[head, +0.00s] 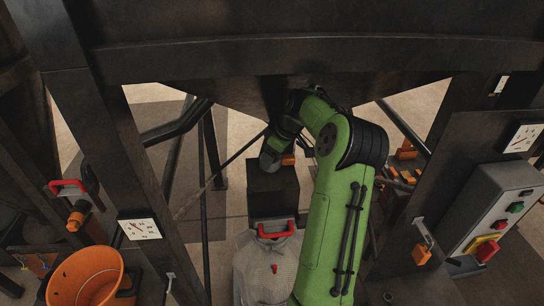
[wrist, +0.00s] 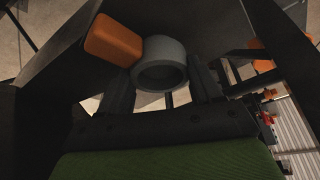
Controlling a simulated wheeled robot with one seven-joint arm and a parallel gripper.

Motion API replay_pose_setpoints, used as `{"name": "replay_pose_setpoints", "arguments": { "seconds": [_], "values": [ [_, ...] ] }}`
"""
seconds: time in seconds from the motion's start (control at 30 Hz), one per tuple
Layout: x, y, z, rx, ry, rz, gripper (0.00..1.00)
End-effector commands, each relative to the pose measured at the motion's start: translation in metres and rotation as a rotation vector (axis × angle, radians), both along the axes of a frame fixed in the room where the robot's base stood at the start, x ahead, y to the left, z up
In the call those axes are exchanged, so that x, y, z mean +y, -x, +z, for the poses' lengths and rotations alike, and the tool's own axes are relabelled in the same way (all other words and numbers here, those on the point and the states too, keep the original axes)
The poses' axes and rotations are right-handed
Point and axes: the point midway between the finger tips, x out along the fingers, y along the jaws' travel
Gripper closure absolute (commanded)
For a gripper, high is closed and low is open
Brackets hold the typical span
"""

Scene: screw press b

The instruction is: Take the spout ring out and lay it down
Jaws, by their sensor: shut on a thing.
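The spout ring is a short grey ring with a thick orange tab. In the wrist view the ring (wrist: 161,76) sits between the two dark fingers of my gripper (wrist: 163,90), which is shut on it. Its orange tab (wrist: 113,40) points to the upper left. The ring's open end faces the camera. In the head view my green arm reaches under the dark hopper of the press (head: 255,95), and the fingers are hidden. A small orange patch (head: 288,160) shows beside my wrist there. I cannot tell whether the ring still touches the spout.
A dark block (head: 272,190) stands below my wrist. A grey container with a red handle (head: 276,229) is in front of it. An orange bucket (head: 84,277) is at lower left, and a control box (head: 492,222) at right. Dark legs and braces stand on both sides.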

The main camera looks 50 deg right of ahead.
Motion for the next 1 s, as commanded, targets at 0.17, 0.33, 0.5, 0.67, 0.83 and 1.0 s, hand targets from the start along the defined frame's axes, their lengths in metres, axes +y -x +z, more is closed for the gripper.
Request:
{"name": "replay_pose_setpoints", "arguments": {
  "seconds": [0.17, 0.33, 0.5, 0.67, 0.83, 1.0],
  "values": [
    [0.0, 0.0, 0.007, 0.0, 0.0, 0.001, 0.72],
    [0.0, 0.0, 0.012, 0.0, 0.0, 0.001, 0.72],
    [0.0, 0.0, 0.017, 0.0, 0.0, 0.0, 0.72],
    [0.0, 0.0, 0.02, 0.0, 0.0, 0.0, 0.72],
    [0.0, 0.0, 0.019, 0.0, 0.0, 0.0, 0.72],
    [0.0, 0.0, 0.024, 0.0, 0.0, 0.0, 0.72]
  ]
}}
